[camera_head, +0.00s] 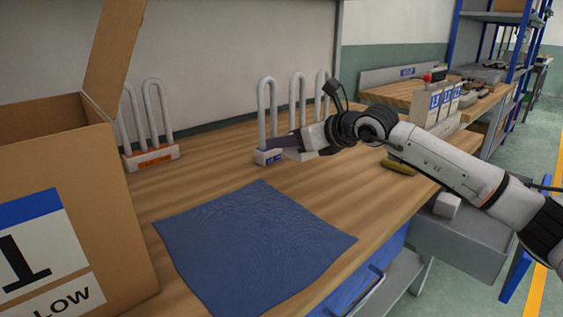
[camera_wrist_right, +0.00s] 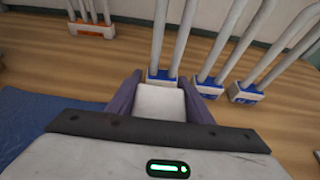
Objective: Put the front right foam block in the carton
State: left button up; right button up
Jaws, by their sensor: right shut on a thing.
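The white foam block (camera_wrist_right: 160,103) is between the purple fingers of my right gripper (camera_wrist_right: 163,100) in the right wrist view. The gripper is shut on it. In the head view my right gripper (camera_head: 283,144) is above the back of the wooden table, in front of the racks, and the block cannot be made out clearly there. The brown carton (camera_head: 113,190) stands at the left with a flap raised; its label shows a 1 and "LOW". Its inside is hidden. The gripper is well to the right of the carton. My left gripper is not in view.
A blue cloth (camera_head: 250,240) lies on the table between carton and arm. White looped racks stand behind, one with an orange base (camera_head: 152,158) and several with blue labels (camera_head: 268,156). A white block (camera_head: 447,205) sits on a grey container (camera_head: 455,240) at the right.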

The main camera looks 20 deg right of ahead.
aim_at(287, 173)
jog(key=shift+f+b, duration=0.35)
jog(key=shift+f, duration=2.6)
jog(key=shift+f, duration=0.25)
jog(key=o, duration=1)
jog(key=shift+r, duration=0.15)
